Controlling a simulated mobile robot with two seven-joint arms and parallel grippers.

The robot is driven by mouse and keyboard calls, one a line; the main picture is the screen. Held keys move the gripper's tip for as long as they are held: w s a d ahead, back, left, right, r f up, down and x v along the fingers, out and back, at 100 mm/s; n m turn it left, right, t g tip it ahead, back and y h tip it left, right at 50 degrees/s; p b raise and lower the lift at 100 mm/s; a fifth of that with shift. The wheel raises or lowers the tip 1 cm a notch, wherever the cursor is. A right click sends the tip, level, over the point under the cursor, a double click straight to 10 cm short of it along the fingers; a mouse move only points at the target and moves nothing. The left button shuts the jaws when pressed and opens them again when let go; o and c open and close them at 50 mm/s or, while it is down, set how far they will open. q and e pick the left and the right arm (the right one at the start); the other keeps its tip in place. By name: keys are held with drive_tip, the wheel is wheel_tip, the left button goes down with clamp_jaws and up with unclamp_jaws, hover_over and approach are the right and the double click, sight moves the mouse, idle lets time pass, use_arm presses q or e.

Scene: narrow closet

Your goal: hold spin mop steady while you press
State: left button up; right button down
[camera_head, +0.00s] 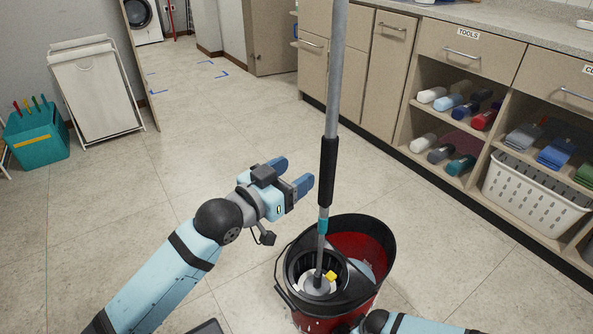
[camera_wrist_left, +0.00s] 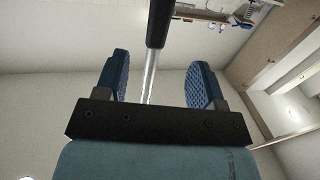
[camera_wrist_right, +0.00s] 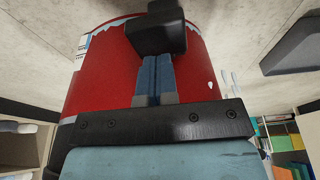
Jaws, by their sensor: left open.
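The spin mop's grey pole (camera_head: 334,70) with a black grip sleeve (camera_head: 328,170) rises nearly upright from the black wringer basket (camera_head: 300,265) of a red bucket (camera_head: 362,247). My left gripper (camera_head: 294,174) is open and empty, just left of the pole, with its fingers pointing towards it. In the left wrist view the pole (camera_wrist_left: 150,82) shows between the two spread fingers, seemingly beyond their tips. My right gripper (camera_wrist_right: 157,78) has its fingers together, against or close to a black block (camera_wrist_right: 160,28) on the red bucket wall (camera_wrist_right: 95,70). The fingertips' contact is partly hidden.
A white hamper (camera_head: 95,92) and a teal bin (camera_head: 36,135) stand at the left. The tiled floor (camera_head: 215,120) between is clear.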

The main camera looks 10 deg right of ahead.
sight(324, 154)
use_arm(q)
drive_tip(key=x, duration=1.2)
drive_tip(key=shift+d, duration=0.15)
clamp_jaws()
idle(0.8)
